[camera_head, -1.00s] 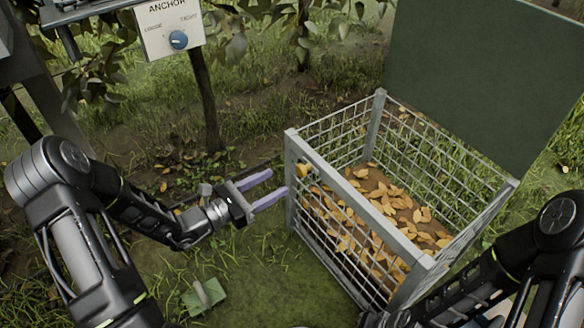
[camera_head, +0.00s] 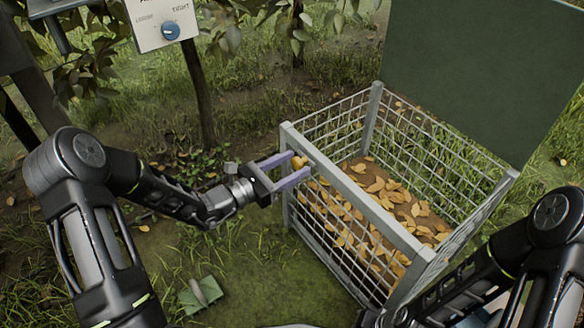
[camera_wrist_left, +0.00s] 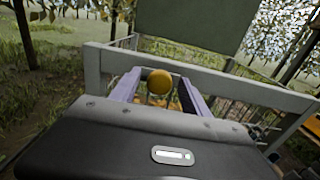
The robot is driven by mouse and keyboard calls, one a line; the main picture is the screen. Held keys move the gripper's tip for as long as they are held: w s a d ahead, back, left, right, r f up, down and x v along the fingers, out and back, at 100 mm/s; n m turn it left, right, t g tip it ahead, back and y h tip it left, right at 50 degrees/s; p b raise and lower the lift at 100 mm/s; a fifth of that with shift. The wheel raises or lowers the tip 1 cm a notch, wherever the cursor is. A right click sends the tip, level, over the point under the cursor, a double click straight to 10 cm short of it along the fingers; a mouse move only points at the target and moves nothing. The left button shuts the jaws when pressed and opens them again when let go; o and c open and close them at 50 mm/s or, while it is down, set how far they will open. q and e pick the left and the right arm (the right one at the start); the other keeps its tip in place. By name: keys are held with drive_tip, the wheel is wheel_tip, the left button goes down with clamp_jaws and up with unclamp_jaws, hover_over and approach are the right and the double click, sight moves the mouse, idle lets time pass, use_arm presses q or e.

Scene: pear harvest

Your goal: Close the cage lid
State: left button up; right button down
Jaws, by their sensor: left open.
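The wire cage (camera_head: 345,178) stands at the middle right with its green lid (camera_head: 470,70) raised upright at its far right side. Orange-brown leaves lie on its floor. The lid (camera_wrist_left: 195,25) stands behind. My right arm shows at the lower right, but its gripper is out of view.
A green object (camera_head: 200,294) lies on the grass at the lower left.

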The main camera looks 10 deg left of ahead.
use_arm(q)
drive_tip(key=shift+d, duration=0.1)
drive_tip(key=shift+c, duration=0.5)
clamp_jaws()
idle(0.9)
